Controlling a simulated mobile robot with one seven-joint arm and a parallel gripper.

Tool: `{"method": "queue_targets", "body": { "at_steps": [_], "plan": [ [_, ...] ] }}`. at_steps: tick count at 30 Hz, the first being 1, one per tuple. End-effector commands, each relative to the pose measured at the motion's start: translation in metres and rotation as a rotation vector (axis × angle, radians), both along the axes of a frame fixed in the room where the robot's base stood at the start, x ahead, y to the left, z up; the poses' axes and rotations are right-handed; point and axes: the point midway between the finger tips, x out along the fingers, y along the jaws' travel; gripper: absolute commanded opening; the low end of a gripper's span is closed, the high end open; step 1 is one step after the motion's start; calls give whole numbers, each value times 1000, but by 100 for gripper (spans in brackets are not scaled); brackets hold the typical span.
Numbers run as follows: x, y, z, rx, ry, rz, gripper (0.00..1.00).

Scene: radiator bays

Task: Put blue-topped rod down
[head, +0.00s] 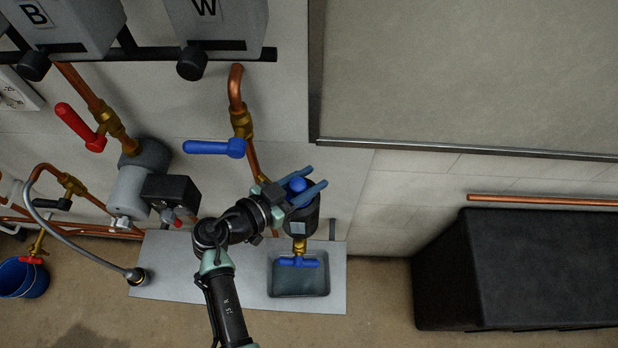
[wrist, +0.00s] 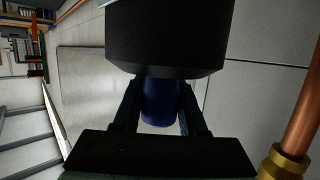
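The blue-topped rod shows only as its blue top (head: 298,185), at the upper end of a dark cylindrical housing (head: 302,215) with a pale label. My gripper (head: 306,183) has one finger on each side of the blue top. In the wrist view the blue top (wrist: 161,101) fills the gap between the fingertips of my gripper (wrist: 160,98), and it looks gripped. The black housing (wrist: 170,38) lies just beyond it. The rod below the top is hidden; I cannot tell how far it sits inside the housing.
A brass outlet with a blue tee handle (head: 298,262) hangs under the housing, over a grey tray (head: 300,287) on a pale floor plate (head: 190,290). A blue valve lever (head: 212,148) and copper pipe (head: 237,88) are close by. A black box (head: 515,270) stands right.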

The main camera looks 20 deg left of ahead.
Motion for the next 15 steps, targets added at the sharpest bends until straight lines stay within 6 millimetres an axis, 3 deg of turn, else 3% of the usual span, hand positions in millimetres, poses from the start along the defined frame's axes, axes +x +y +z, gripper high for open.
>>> {"method": "queue_targets", "body": {
  "at_steps": [1, 5, 15],
  "plan": [
    [0, 0, 0, 0, 0, 0, 50],
    [0, 0, 0, 0, 0, 0, 71],
    [0, 0, 3, -1, 0, 0, 71]
  ]
}}
